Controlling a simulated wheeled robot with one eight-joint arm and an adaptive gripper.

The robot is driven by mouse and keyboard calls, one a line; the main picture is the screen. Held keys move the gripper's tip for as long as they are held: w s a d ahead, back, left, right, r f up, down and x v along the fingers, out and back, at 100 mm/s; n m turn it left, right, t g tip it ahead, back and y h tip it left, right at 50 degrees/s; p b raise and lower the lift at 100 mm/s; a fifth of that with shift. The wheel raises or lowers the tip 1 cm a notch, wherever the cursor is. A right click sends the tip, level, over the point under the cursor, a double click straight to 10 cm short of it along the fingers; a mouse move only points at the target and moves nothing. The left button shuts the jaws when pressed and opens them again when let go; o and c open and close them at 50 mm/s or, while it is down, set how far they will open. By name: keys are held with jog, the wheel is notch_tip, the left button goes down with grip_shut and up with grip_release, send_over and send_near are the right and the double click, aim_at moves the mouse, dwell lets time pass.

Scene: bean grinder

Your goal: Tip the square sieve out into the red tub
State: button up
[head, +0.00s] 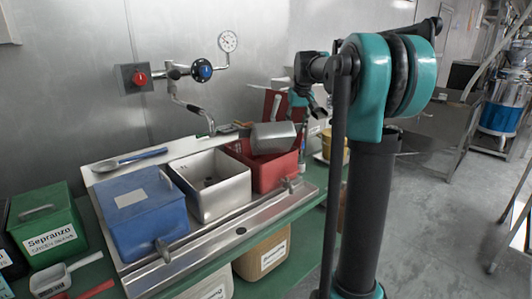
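A grey metal square vessel (273,137), which looks like the square sieve, is tilted over the red tub (272,176). Its inside is turned away, so I cannot see whether anything is in it. The red tub stands at the right end of the metal tray, and its opening is partly covered by the vessel. My gripper (317,106) seems to be up and to the right of the vessel, partly hidden by my arm. I cannot make out its fingers or whether they touch the vessel.
A bare metal tub (228,197) stands left of the red tub, with a blue lidded tub (146,222) beside it. A green bin (47,228) stands far left.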

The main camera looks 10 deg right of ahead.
jog(key=shift+w+r+g, duration=0.15)
jog(key=shift+w+g, duration=0.05)
jog(key=shift+g, duration=0.1)
jog(key=shift+w+f+g, duration=0.2)
jog(key=shift+w+g, duration=0.05)
jog(key=shift+g, duration=0.15)
jog(key=shift+w+f, duration=0.1)
jog(key=shift+w, duration=0.05)
jog(key=shift+w+a+f+g, duration=0.1)
jog(key=shift+w+f+g, duration=0.05)
jog(key=shift+g, duration=0.35)
jog(key=shift+w+a+r+g+p, duration=0.1)
jog(key=shift+w+r+g+p, duration=0.1)
jog(key=shift+w+g+p, duration=0.55)
grip_shut()
jog(key=w+r+g, duration=0.2)
jog(key=w+r+g+p, duration=0.1)
jog(key=shift+w+a+r+g+h, duration=0.2)
jog(key=shift+w+a+g+h, duration=0.05)
jog(key=shift+g+h, duration=0.15)
